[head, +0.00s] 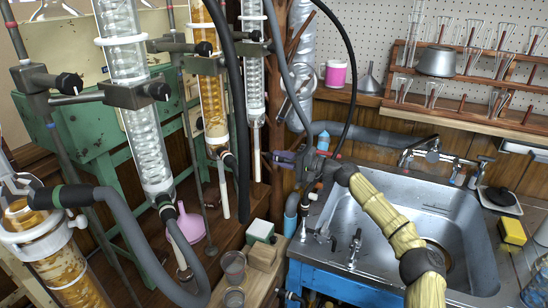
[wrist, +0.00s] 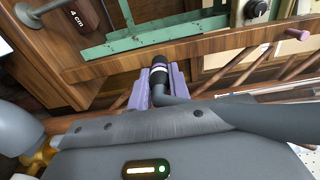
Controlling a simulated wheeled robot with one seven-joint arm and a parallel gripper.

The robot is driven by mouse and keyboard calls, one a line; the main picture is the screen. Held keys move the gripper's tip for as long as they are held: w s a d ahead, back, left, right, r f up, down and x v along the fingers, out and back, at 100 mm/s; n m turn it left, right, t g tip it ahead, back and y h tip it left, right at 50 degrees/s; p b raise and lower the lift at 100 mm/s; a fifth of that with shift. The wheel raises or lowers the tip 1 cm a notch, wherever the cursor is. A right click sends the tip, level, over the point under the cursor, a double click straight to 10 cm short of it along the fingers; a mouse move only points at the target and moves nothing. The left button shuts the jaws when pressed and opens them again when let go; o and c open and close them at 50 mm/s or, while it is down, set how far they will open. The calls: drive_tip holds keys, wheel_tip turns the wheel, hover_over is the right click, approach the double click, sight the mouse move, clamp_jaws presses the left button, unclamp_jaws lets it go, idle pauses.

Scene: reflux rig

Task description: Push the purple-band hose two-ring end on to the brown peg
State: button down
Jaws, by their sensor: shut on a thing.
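My gripper (head: 281,157) is in the middle of the head view, by the wooden post left of the sink. In the wrist view its purple jaws (wrist: 151,86) are shut on the black hose end (wrist: 153,62), just behind its tip. Two pale purple-white rings (wrist: 157,68) show around that end. The grey hose (wrist: 250,114) bends away to the right beneath the jaws. The tip points toward a wooden rail and is apart from any peg I can see. A short pinkish-brown peg (wrist: 297,34) shows at the upper right; I cannot tell if it is the brown peg.
Dark hoses (head: 350,65) hang close around my gripper. Glass condensers (head: 140,120) stand on the left, with a green frame (head: 105,150) behind. A steel sink (head: 455,235) lies right. Several wooden rods (wrist: 235,72) and a green bar (wrist: 150,36) are near the jaws.

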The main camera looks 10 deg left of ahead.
drive_tip(key=shift+w+d, duration=0.15)
drive_tip(key=shift+d, duration=0.2)
idle(0.6)
drive_tip(key=shift+a, duration=0.2)
drive_tip(key=shift+w+a, duration=0.15)
drive_tip(key=shift+a, duration=0.5)
drive_tip(key=shift+a, duration=0.25)
idle(0.5)
drive_tip(key=c, duration=1.2)
unclamp_jaws()
